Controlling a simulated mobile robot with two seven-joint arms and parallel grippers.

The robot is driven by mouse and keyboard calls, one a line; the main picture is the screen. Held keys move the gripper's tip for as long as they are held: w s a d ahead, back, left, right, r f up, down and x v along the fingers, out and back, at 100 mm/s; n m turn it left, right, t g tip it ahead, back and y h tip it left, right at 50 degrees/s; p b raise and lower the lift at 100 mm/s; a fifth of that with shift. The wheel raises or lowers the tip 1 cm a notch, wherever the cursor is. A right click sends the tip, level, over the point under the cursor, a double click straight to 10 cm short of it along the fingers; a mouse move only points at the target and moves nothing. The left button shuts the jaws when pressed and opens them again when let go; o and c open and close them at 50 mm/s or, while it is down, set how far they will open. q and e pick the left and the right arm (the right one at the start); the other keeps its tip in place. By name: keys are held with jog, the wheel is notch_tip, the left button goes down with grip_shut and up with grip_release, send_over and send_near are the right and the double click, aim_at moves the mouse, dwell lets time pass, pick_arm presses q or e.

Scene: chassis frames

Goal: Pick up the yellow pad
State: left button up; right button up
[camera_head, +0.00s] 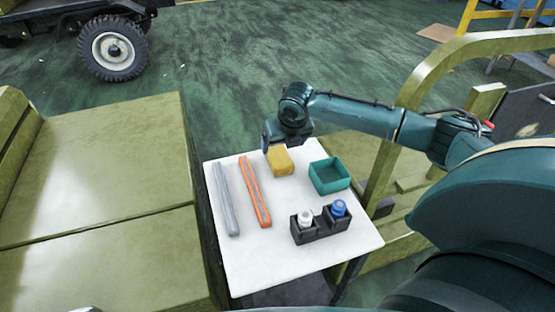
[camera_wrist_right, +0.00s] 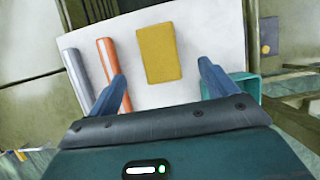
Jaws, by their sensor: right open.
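The yellow pad (camera_head: 280,161) lies on the far part of the white table (camera_head: 270,275) in the head view. In the right wrist view the pad (camera_wrist_right: 158,53) shows beyond and between the two fingers, apart from both. My right gripper (camera_head: 268,142) is at the far edge of the table, close to the pad's far side; its fingers are partly hidden in the head view. In the wrist view the right gripper (camera_wrist_right: 160,75) is open with nothing between its fingertips. My left gripper is not seen.
A grey bar (camera_head: 226,200) and an orange bar (camera_head: 255,192) lie left of the pad. A green open box (camera_head: 330,175) stands to its right. A black holder (camera_head: 320,228) with a white-topped and a blue-topped item stands near the front right.

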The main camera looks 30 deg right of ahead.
aim_at(280, 156)
jog(key=shift+b+x, duration=0.55)
jog(key=shift+x, duration=3.7)
jog(key=shift+s+a+f, duration=0.1)
jog(key=shift+a+f, duration=0.05)
jog(key=shift+f, duration=0.15)
jog(key=shift+c, duration=0.4)
jog(key=c, duration=1)
jog(key=shift+r, duration=0.15)
notch_tip(280, 156, up, 10)
jog(key=shift+r+p, duration=0.15)
jog(key=shift+p, duration=0.4)
